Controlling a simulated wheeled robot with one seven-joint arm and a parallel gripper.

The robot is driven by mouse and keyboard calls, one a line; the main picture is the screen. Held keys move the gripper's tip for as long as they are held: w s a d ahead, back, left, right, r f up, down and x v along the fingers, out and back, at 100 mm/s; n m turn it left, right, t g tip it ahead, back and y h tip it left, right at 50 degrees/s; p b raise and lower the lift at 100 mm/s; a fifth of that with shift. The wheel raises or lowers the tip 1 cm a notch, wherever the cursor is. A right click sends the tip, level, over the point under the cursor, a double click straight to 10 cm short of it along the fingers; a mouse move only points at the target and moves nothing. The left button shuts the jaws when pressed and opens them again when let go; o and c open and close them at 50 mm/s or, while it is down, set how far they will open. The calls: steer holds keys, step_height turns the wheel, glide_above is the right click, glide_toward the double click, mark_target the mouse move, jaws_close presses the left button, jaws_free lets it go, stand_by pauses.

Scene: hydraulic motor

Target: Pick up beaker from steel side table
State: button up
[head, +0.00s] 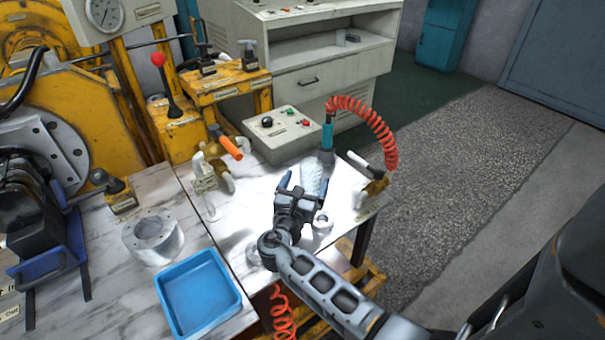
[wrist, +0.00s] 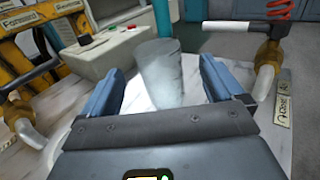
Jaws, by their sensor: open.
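The beaker (wrist: 160,75) is a clear, greyish glass vessel standing on the steel side table (wrist: 55,108). In the wrist view it stands upright, slightly tilted by the camera, ahead of and between the two blue fingers of my gripper (wrist: 158,92). The fingers are open and the beaker shows no clear contact with them. In the head view the beaker (head: 314,178) is just beyond my gripper (head: 290,185), and its lower part is partly hidden by it. The side table (head: 345,200) has a bright, shiny top.
A teal tool with a coiled red hose (head: 327,137) is close behind the beaker. A control box (head: 278,133) stands behind left. Valve fittings stand left (head: 212,175) and right (head: 372,185). A blue tray (head: 190,318) is front left.

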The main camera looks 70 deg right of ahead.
mark_target(314, 159)
steer(key=shift+w+d+r, duration=0.1)
steer(key=shift+w+d, duration=0.05)
steer(key=shift+d, duration=0.2)
steer(key=d, duration=0.5)
steer(key=d+p, duration=0.1)
steer(key=d, duration=0.1)
steer(key=shift+w+d+r, duration=0.25)
steer(key=shift+w+r, duration=0.05)
steer(key=shift+w, duration=0.05)
steer(key=c, duration=1.3)
